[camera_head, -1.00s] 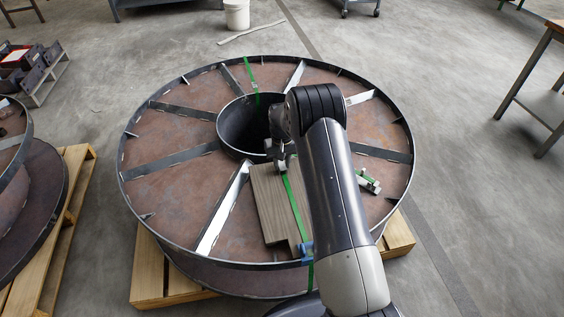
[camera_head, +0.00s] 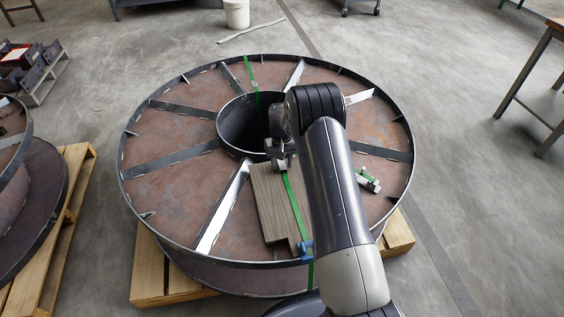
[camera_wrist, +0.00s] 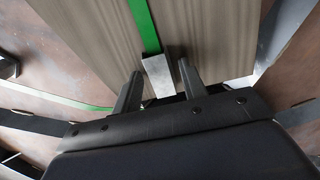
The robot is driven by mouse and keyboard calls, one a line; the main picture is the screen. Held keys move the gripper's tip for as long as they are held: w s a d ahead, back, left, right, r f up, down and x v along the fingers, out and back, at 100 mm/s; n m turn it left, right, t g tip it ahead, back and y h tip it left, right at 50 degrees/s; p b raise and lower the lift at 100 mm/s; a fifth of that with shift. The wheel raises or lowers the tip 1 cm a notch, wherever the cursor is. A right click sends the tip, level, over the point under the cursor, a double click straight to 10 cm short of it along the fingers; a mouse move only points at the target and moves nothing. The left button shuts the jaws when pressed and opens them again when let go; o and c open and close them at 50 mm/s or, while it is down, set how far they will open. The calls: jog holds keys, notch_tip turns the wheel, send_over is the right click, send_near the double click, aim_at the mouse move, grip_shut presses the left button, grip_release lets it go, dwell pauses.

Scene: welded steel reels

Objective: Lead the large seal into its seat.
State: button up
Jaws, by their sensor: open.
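A silver metal piece that looks like the large seal (camera_wrist: 158,76) sits at the end of the green strap (camera_wrist: 143,22) in the wrist view. The strap runs over a grey-brown wooden board (camera_head: 268,212) lying on the big steel reel (camera_head: 175,118). My gripper (camera_wrist: 158,66) is open, with one finger on each side of the silver piece. I cannot tell whether either finger touches it. In the head view my gripper (camera_head: 279,155) is at the board's far end, by the reel's round hub opening. The seal's seat cannot be made out.
Welded spokes and a raised rim (camera_head: 130,205) surround the board. A small green and silver tool (camera_head: 368,181) lies right of my arm. The reel rests on a wooden pallet (camera_head: 150,270).

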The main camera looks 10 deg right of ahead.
jog(key=shift+r, duration=0.25)
jog(key=shift+r+p, duration=0.9)
jog(key=shift+r, duration=0.6)
jog(key=shift+o, duration=0.2)
jog(key=o, duration=0.5)
jog(key=shift+o, duration=0.4)
jog(key=o, duration=0.3)
jog(key=shift+o, duration=0.8)
jog(key=shift+o, duration=1.2)
